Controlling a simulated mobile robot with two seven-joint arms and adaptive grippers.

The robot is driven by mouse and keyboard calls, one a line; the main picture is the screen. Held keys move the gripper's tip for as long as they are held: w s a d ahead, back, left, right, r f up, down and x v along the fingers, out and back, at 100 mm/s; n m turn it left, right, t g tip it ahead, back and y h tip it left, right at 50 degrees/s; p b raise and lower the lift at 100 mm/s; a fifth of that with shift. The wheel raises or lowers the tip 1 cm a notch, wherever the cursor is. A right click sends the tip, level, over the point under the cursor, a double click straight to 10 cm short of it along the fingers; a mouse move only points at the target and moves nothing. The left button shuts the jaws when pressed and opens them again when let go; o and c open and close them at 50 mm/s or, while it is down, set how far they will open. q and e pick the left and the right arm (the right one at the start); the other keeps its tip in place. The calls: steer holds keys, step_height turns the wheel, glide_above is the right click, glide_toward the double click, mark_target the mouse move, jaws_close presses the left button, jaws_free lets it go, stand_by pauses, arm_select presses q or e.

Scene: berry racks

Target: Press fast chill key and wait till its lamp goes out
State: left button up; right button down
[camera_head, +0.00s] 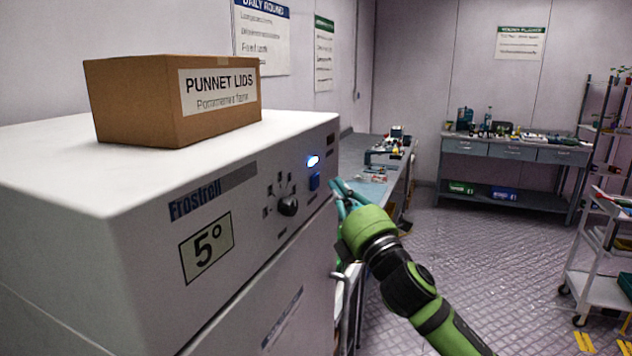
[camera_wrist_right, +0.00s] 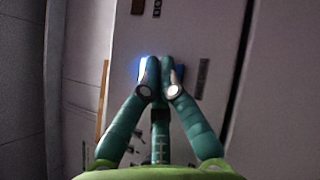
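The white Frostrell chiller (camera_head: 150,195) fills the left of the head view. Its front panel carries a dial (camera_head: 288,206), a blue square key (camera_head: 314,181) and, just above the key, a lamp (camera_head: 313,161) that glows blue-white. A "5°" label (camera_head: 206,247) sits lower left. My right gripper (camera_head: 340,190) is close beside the key at the panel's right edge. In the right wrist view its teal fingers (camera_wrist_right: 160,80) are together and empty, in front of the panel, with blue glow (camera_wrist_right: 142,68) beside the left fingertip. I cannot tell whether they touch the key. My left gripper is not in view.
A cardboard box marked "PUNNET LIDS" (camera_head: 130,105) stands on the chiller top. A workbench (camera_head: 365,165) with small items runs behind it. A grey drawer bench (camera_head: 510,152) stands at the back, and a white trolley (camera_head: 597,288) at right. The middle floor is clear.

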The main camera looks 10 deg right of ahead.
steer(key=s+d, duration=0.2)
steer(key=d, duration=0.1)
steer(key=shift+s+d, duration=0.15)
stand_by(0.5)
